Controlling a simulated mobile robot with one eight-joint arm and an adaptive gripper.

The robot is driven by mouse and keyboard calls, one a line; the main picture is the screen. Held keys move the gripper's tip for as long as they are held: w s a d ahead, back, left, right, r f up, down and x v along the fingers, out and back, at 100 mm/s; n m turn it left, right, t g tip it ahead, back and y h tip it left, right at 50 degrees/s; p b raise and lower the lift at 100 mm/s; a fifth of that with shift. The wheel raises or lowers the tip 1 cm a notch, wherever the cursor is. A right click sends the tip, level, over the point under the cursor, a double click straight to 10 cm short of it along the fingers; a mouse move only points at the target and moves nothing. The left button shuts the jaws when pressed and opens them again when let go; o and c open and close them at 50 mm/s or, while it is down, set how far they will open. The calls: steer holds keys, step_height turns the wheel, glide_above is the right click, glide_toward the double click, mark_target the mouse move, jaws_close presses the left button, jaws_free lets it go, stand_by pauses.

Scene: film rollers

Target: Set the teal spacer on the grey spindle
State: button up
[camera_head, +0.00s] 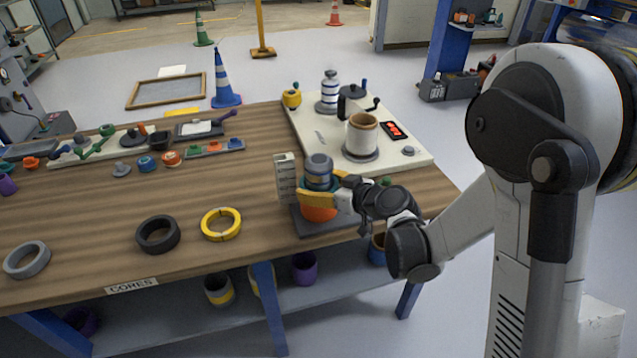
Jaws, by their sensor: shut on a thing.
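The grey spindle (319,161), with a blue band near its top, stands upright on a dark base plate (340,226) at the table's front right. My gripper (317,188) reaches in from the right with yellow fingers and is shut on the teal spacer (309,184). The teal spacer appears to be around the spindle, whose top sticks up above it. An orange ring (319,213) sits lower on the same stand. The near finger hides much of the teal spacer, and whether it touches the orange ring cannot be told.
A white marked upright plate (286,179) stands close left of the spindle. Behind is a white board (300,115) with a cream roll (362,135) and a crank. Yellow (221,224), black (158,235) and grey (27,260) rings lie left. Small parts fill the back left.

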steer(key=shift+f, duration=0.2)
steer(key=o, duration=1.2)
steer(key=shift+c, duration=0.2)
steer(key=v, duration=1.2)
